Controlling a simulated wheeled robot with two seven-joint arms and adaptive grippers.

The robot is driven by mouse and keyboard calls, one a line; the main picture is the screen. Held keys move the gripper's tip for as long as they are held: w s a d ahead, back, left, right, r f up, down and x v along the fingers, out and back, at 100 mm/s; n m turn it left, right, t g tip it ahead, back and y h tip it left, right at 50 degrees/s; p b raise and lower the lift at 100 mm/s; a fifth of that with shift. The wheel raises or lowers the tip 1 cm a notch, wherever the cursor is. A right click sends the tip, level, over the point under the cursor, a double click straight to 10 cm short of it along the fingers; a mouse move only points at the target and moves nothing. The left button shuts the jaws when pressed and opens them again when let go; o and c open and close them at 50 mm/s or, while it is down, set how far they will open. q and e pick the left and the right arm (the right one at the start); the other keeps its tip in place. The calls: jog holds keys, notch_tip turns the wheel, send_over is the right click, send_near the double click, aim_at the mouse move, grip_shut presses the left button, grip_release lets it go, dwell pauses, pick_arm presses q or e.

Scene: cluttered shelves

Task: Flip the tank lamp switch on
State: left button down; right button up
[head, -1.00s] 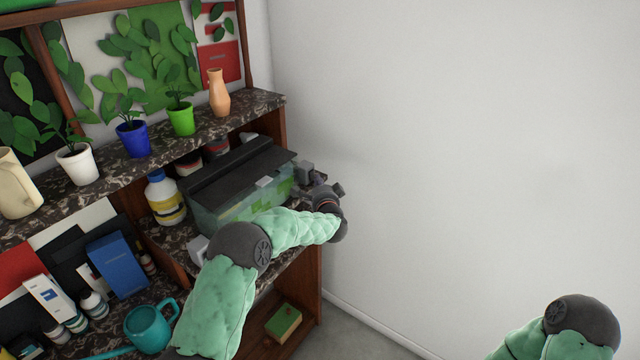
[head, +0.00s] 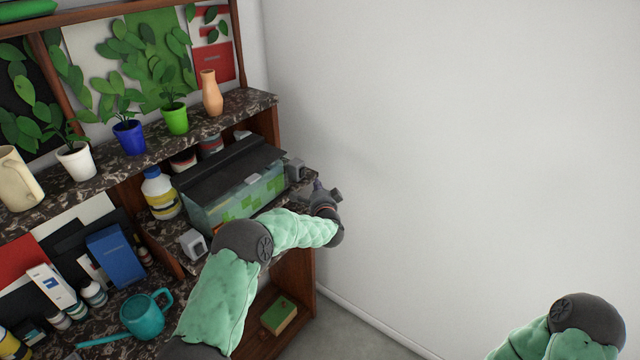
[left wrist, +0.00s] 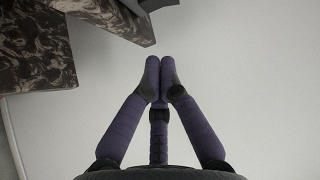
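The tank (head: 245,198) has glass sides with green inside and a black lid (head: 225,168), and stands on the middle shelf. A small light grey piece (head: 253,177) sits at the lid's front edge; I cannot tell whether it is the lamp switch. A grey block (head: 295,170) is at the tank's right end. My left gripper (head: 318,187) is just right of that block, by the shelf's end, apart from the tank. In the left wrist view its purple fingers (left wrist: 159,75) are together with nothing between them. My right arm shows at the lower right, but its gripper is out of view.
A dark speckled shelf corner (left wrist: 35,50) lies left of the fingers in the left wrist view. A yellow-labelled bottle (head: 161,194) and another grey block (head: 194,244) are near the tank. Potted plants stand above. The right side is open before the white wall (head: 440,150).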

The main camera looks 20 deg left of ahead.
pick_arm(q)
jog(key=p+v, duration=0.1)
jog(key=v, duration=0.8)
jog(key=shift+s+f, duration=0.25)
jog(key=shift+f, duration=0.45)
jog(key=shift+a+f, duration=0.1)
